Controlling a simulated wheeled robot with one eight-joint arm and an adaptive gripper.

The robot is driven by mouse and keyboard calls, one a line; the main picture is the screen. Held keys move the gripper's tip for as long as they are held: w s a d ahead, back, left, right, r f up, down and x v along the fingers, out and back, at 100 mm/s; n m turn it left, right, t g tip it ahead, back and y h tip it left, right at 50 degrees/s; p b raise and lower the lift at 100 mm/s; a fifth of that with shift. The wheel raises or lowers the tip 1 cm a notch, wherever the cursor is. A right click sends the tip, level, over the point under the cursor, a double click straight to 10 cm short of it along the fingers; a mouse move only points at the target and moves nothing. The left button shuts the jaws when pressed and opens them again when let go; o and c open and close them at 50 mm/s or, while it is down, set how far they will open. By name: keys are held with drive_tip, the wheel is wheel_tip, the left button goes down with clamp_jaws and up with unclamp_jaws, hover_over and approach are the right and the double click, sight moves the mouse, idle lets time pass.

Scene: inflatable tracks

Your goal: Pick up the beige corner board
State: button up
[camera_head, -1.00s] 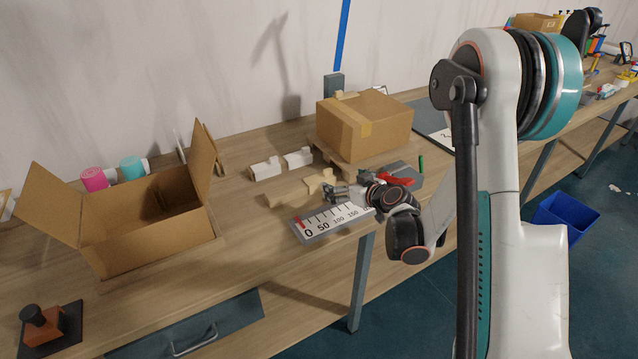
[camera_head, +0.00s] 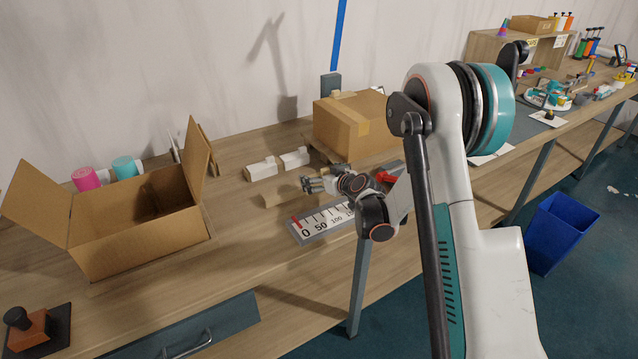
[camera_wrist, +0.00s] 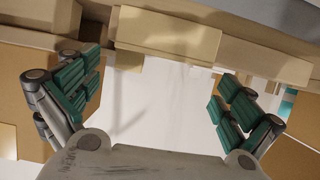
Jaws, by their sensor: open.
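Beige board pieces lie on the workbench behind the ruler. In the head view one beige board (camera_head: 280,200) shows to the left of my gripper (camera_head: 310,184), which partly hides that area. In the wrist view a beige block (camera_wrist: 166,34) and a longer beige piece (camera_wrist: 262,60) lie across the top, beyond the fingertips. I cannot tell for sure which piece is the corner board. My gripper (camera_wrist: 152,92) is open, with its green-padded fingers wide apart. Nothing is held between them.
A ruler plate (camera_head: 322,222) lies at the bench's front edge. An open cardboard box (camera_head: 140,235) stands left, a closed carton (camera_head: 352,128) behind. White blocks (camera_head: 262,168) sit at the back. A red item (camera_head: 386,178) lies right of the wrist.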

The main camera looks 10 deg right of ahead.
drive_tip(key=shift+r, duration=0.1)
drive_tip(key=shift+c, duration=0.6)
drive_tip(key=c, duration=0.7)
drive_tip(key=shift+r, duration=0.15)
